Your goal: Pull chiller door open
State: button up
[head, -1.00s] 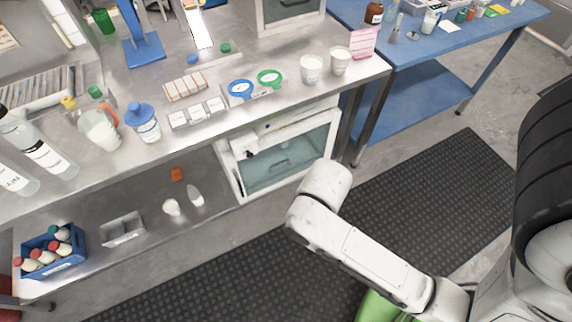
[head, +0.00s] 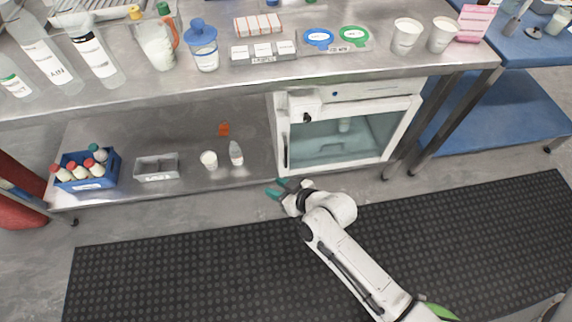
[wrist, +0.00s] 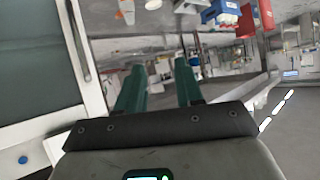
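The chiller (head: 374,88) is a white box with a glass-panelled door (head: 345,143), standing on the steel lower shelf under the bench. Its door looks shut. My gripper (head: 277,188) has teal fingers and is low in front of the chiller's lower left corner, apart from the door. In the wrist view, the two fingers of my gripper (wrist: 160,80) are spread with nothing between them. The dark glass door (wrist: 35,55) shows at the left there, with a dark upright strip near its white frame edge.
On the lower shelf left of the chiller are a white bottle (head: 236,153), a small cup (head: 209,159), a grey bin (head: 157,167) and a blue crate of bottles (head: 84,181). A table leg (head: 437,122) stands right of the chiller.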

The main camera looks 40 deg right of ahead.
jog(key=w+d+f+m+t+h+b, duration=0.2)
jog(key=w+d+f+t+h+b, duration=0.15)
jog(key=d+f+b, duration=0.35)
jog(key=m+t+h+b, duration=0.2)
jog(key=m+h, duration=0.1)
jog(key=h, duration=0.2)
send_near(286, 157)
jog(key=shift+g, duration=0.25)
jog(key=b+x, duration=0.3)
jog(key=x, duration=0.7)
jog(key=shift+w+d, duration=0.2)
jog(key=shift+w, duration=0.1)
jog(key=shift+c, duration=0.5)
grip_shut()
